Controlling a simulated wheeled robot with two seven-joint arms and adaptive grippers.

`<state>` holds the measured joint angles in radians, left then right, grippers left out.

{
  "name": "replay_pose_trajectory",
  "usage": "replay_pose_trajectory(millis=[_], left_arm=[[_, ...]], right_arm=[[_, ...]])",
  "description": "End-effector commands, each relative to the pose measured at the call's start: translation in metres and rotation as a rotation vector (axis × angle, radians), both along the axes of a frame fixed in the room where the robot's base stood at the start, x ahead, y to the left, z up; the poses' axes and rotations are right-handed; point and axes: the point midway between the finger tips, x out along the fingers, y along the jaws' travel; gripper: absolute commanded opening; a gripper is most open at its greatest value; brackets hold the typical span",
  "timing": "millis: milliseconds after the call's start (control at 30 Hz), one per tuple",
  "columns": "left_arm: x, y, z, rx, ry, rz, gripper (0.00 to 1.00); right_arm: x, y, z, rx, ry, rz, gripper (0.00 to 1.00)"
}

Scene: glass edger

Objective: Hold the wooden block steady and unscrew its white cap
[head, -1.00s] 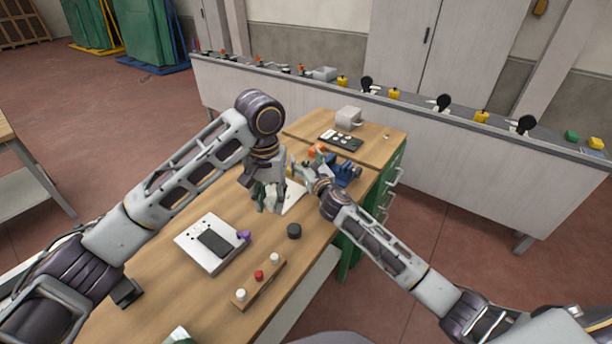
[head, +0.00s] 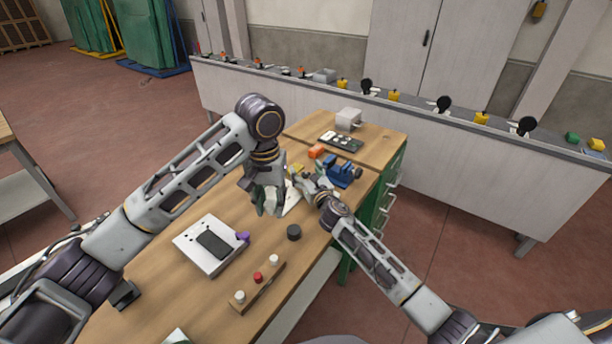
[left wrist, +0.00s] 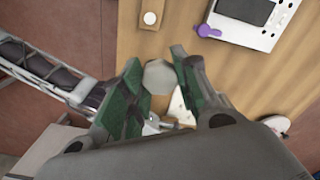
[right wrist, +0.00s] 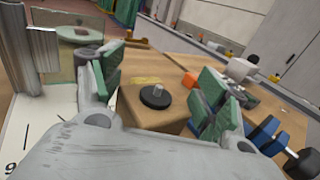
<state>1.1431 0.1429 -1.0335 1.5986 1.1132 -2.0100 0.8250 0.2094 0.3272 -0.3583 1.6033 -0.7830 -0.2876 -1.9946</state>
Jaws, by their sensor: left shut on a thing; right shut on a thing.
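In the right wrist view the wooden block (right wrist: 140,112) stands between the green pads of my right gripper (right wrist: 160,88), which is shut on it. A black disc (right wrist: 154,97) with a short metal stud sits on its top, with no white cap over it. In the left wrist view my left gripper (left wrist: 160,85) is shut on a pale, many-sided piece (left wrist: 159,77), which looks like the white cap. In the head view my left gripper (head: 266,205) is beside and lower than my right gripper (head: 298,180); the block is hidden there.
A blue tool (head: 345,173) and an orange block (head: 316,152) lie near my right gripper. A black puck (head: 294,232), a white device (head: 207,262) with a purple knob (head: 242,238) and a wooden strip (head: 250,297) with buttons occupy the nearer table. Bare wood lies between them.

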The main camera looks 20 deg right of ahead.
Motion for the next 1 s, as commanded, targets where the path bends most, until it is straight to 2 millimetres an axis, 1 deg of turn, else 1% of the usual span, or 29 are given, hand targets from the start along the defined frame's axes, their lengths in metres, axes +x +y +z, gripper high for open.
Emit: replay_pose_trajectory(millis=[33,133,467,633,667,800,833,1000], left_arm=[[0.0000,0.0000,-0.0022,0.000,0.000,0.000,0.02],[0.0000,0.0000,-0.0032,0.000,0.000,0.000,0.02],[0.0000,0.0000,-0.0029,0.000,0.000,0.000,0.02],[0.0000,0.0000,-0.0059,0.000,0.000,0.000,0.02],[0.0000,0.0000,-0.0056,0.000,0.000,0.000,0.02],[0.0000,0.0000,-0.0051,0.000,0.000,0.000,0.02],[0.0000,0.0000,-0.0051,0.000,0.000,0.000,0.02],[0.0000,0.0000,-0.0050,0.000,0.000,0.000,0.02]], right_arm=[[0.0000,0.0000,-0.0047,0.002,0.000,-0.001,0.04],[0.0000,0.0002,-0.0084,0.002,-0.001,0.001,0.04],[0.0000,0.0001,-0.0090,0.000,-0.001,0.001,0.04],[0.0000,-0.0001,-0.0125,-0.001,-0.001,0.000,0.04],[-0.0001,-0.0001,-0.0128,-0.001,0.000,0.000,0.77],[-0.0001,-0.0001,-0.0124,-0.001,0.000,0.000,0.94],[-0.0001,-0.0001,-0.0123,-0.001,0.000,0.000,0.96],[-0.0001,-0.0001,-0.0123,-0.001,0.000,0.000,0.96]])
